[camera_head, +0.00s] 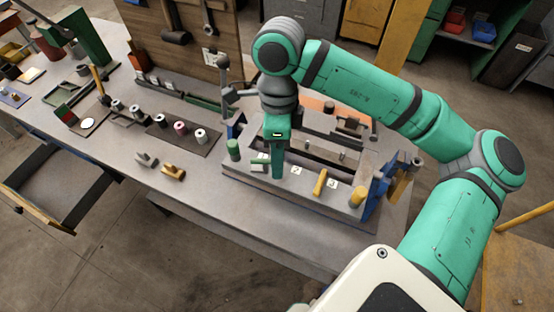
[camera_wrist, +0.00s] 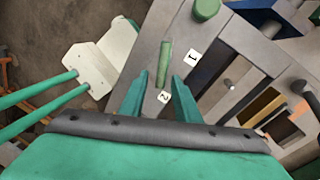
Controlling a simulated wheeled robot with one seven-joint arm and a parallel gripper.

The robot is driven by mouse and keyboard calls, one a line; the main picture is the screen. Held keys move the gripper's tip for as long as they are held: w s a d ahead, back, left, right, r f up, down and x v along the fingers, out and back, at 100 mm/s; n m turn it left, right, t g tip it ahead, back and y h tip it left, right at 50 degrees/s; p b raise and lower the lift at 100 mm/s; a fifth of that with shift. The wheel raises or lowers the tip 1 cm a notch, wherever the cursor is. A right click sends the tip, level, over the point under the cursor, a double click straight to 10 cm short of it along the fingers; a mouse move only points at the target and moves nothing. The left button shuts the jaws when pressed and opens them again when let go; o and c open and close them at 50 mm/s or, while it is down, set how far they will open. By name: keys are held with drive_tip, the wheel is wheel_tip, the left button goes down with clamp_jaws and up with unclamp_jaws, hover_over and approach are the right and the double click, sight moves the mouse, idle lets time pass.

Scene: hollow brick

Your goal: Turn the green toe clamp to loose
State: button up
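The green toe clamp (camera_wrist: 164,63) is a slim green bar on the grey fixture. In the wrist view it lies lengthwise, its near end close to the label "2" (camera_wrist: 163,97), with the label "1" (camera_wrist: 192,57) to its right. My gripper (camera_wrist: 160,76) is open, its two green fingers on either side of the bar's near part. I cannot tell whether they touch it. In the head view my gripper (camera_head: 278,174) points down at the fixture's front ledge and partly hides the green clamp (camera_head: 260,161). A round green knob (camera_wrist: 207,9) stands beyond the clamp; it also shows in the head view (camera_head: 233,149).
A yellow clamp (camera_head: 320,182) and yellow knob (camera_head: 357,197) stand on the same ledge to the right. Blue brackets (camera_head: 375,197) rise at the fixture's right end. Small metal and brass blocks (camera_head: 173,173) lie left on the bench. The bench front is clear.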

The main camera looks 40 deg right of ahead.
drive_tip(key=shift+a+f, duration=0.1)
drive_tip(key=shift+f, duration=0.35)
drive_tip(key=shift+c, duration=0.2)
drive_tip(key=shift+w, duration=0.1)
clamp_jaws()
drive_tip(key=m, duration=0.2)
drive_tip(key=shift+s+a+m, duration=0.15)
drive_tip(key=shift+s+m, duration=0.15)
drive_tip(key=shift+s, duration=0.05)
drive_tip(key=shift+s+a+m+t, duration=0.2)
drive_tip(key=shift+m+t, duration=0.2)
drive_tip(key=shift+m, duration=0.6)
drive_tip(key=shift+o, duration=0.2)
unclamp_jaws()
drive_tip(key=shift+r, duration=0.15)
